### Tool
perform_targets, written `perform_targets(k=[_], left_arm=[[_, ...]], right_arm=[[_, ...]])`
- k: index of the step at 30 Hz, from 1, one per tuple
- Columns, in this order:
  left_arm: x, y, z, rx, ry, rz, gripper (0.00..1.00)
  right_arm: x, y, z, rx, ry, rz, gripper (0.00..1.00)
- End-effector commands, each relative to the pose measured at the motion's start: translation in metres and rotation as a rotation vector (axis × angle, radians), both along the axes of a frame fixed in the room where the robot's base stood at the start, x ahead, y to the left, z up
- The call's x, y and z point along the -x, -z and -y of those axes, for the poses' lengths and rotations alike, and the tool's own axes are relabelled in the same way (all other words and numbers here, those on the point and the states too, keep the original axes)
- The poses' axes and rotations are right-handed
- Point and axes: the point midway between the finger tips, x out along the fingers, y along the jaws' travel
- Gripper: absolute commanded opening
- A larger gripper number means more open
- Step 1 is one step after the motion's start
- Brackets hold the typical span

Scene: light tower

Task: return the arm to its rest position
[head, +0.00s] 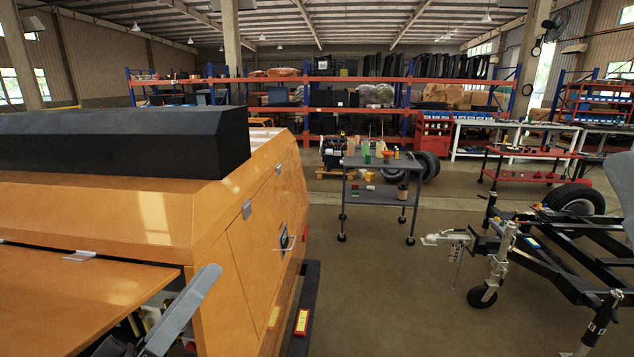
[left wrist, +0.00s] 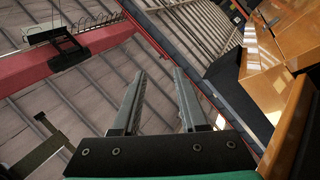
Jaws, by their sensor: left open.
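The light tower's orange body (head: 235,250) fills the left of the head view, with a long black box on top and an orange panel (head: 70,290) standing out at the lower left. My left gripper (left wrist: 159,74) shows in the left wrist view with its two grey fingers apart and nothing between them. Its camera looks up at the roof, and the orange body (left wrist: 275,75) is at the right of that view. In the head view a grey bar (head: 182,310) rises beside the panel; I cannot tell whether it is part of my gripper. My right gripper is not seen.
A grey trolley (head: 380,190) with small items stands in the middle. A black trailer frame (head: 555,235) with a jockey wheel is at the right. Open floor (head: 390,300) lies between trailer and tower. A red beam (left wrist: 65,55) crosses the left wrist view.

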Motion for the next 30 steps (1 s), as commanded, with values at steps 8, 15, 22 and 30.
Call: perform_targets(k=[8, 15, 22, 30], left_arm=[[0.090, -0.185, 0.009, -0.276, -0.434, 0.496, 0.42], [0.111, -0.254, -0.036, -0.463, -0.804, 0.556, 0.42], [0.110, -0.349, -0.036, -0.462, -0.802, 0.553, 0.42], [0.109, -0.486, -0.036, -0.462, -0.800, 0.551, 0.42]], right_arm=[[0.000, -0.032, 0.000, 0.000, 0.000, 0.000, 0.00], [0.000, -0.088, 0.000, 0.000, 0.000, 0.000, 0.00], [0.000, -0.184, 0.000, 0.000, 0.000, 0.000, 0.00], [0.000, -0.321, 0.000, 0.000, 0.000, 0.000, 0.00]])
